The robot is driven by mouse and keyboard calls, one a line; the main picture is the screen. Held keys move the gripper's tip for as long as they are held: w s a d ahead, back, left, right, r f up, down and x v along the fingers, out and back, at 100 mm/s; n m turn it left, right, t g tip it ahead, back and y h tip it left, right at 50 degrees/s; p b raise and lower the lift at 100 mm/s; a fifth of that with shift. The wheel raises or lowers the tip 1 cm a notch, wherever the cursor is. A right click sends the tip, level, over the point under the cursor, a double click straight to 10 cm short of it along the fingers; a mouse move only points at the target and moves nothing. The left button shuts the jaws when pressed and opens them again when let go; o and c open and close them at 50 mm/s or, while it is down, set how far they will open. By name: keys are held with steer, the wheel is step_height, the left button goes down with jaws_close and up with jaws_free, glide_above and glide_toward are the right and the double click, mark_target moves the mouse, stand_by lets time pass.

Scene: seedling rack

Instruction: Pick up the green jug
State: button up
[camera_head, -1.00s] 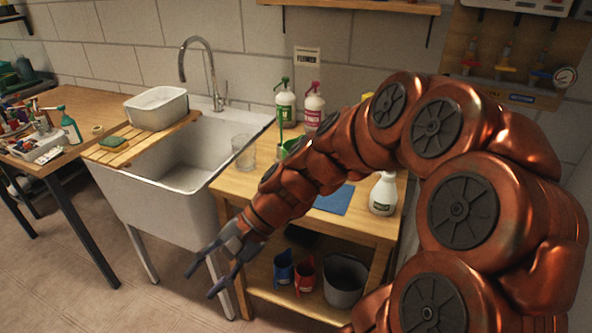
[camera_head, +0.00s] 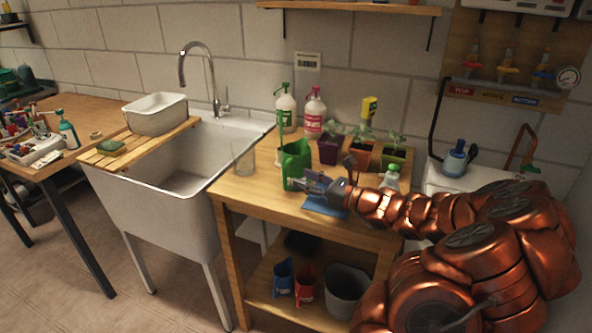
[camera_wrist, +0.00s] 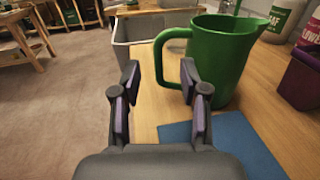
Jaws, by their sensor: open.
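The green jug (camera_head: 295,161) stands upright on the wooden bench, near the sink. In the wrist view the green jug (camera_wrist: 221,58) is just ahead and to the right, with its handle turned towards my gripper. My gripper (camera_head: 301,183) is low over the bench on the near side of the jug. In the wrist view my gripper (camera_wrist: 160,97) is open with nothing between its fingers. The jug's handle is close to the right finger; whether they touch, I cannot tell.
A blue mat (camera_head: 326,204) lies under my gripper. A clear glass (camera_head: 243,160) stands left of the jug. Potted seedlings (camera_head: 362,154) and two spray bottles (camera_head: 313,113) stand behind. A white bottle (camera_head: 391,178) is beside my arm. The sink (camera_head: 190,165) is on the left.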

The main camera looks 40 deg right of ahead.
mark_target(285, 173)
steer(key=shift+f+p+x, duration=0.1)
steer(key=shift+p+x, duration=0.15)
steer(key=shift+x, duration=1.55)
steer(key=shift+f+p+x, duration=0.15)
steer(key=shift+p+x, duration=0.05)
steer(key=shift+x, duration=1.6)
steer(key=shift+s, duration=0.1)
steer(key=shift+c, duration=0.2)
jaws_close()
